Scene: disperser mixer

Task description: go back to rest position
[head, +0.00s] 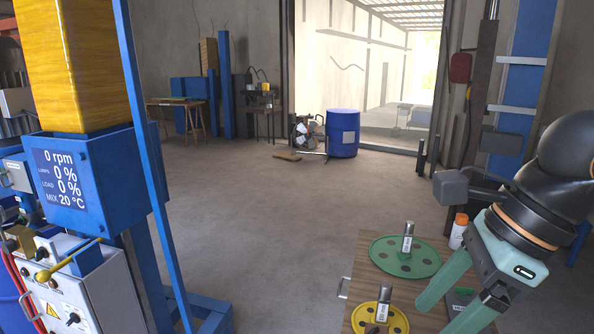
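My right gripper (440,318) comes in from the right, above the wooden cart (348,262). Its two teal fingers are apart, with nothing seen between them; one fingertip runs close to the bottom edge of the picture. My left gripper is not in view. The disperser mixer (75,185) stands at the left, with a blue housing and a display reading 0 rpm, 0 %, 0 % and 20 °C. Its grey control box (75,305) has a yellow lever.
On the cart lie a green disc (385,260) and a yellow disc (360,318), each with a labelled upright piece. A white bottle with an orange cap (458,232) stands near the gripper. A blue drum (342,135) stands far back. The middle floor is clear.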

